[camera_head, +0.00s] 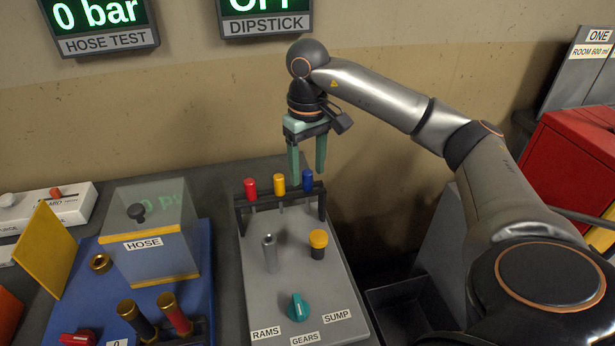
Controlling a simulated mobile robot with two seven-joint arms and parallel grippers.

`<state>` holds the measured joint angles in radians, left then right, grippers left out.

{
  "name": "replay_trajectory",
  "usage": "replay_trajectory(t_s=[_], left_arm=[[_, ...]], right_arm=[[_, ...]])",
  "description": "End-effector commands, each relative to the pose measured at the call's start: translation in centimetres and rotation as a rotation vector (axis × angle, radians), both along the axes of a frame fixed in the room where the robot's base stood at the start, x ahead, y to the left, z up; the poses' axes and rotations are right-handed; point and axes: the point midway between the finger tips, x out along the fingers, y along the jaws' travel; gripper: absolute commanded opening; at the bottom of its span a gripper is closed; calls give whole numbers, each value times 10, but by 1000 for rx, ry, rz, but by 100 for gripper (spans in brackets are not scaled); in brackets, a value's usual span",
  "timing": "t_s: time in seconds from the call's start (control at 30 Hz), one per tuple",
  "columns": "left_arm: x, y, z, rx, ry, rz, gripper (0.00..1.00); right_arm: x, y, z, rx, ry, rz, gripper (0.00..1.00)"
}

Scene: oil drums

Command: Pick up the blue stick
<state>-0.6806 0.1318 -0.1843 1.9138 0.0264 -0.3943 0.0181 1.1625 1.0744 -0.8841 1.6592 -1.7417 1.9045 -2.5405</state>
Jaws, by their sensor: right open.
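The blue stick (308,181) stands upright in a dark rack (322,204) at the back of a grey panel. It is the rightmost of three sticks, beside a yellow stick (279,184) and a red stick (250,188). My right gripper (307,176) has its two green fingers pointing down and spread apart, just above and behind the blue stick's top in the picture. The fingers hold nothing. Whether a finger touches the stick I cannot tell. My left gripper is not in the picture.
The grey panel (290,285) bears a metal post (269,252), a yellow-capped post (318,242) and a teal knob (298,306). A clear HOSE box (150,235) stands left on a blue base. A red cabinet (575,165) is at right, beyond my arm.

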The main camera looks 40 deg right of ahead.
Motion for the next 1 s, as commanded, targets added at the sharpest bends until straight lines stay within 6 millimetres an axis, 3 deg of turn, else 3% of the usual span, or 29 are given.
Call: replay_trajectory(t_s=[0.13, 0.37, 0.9, 1.0], left_arm=[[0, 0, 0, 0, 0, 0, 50], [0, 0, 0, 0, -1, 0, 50], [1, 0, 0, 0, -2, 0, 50], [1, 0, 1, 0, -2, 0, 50]], right_arm=[[0, 0, -14, -1, 0, 0, 62], [0, 0, -15, -1, 0, 1, 62], [0, 0, -14, 0, -1, 0, 2], [0, 0, -14, 0, -1, 0, 0]])
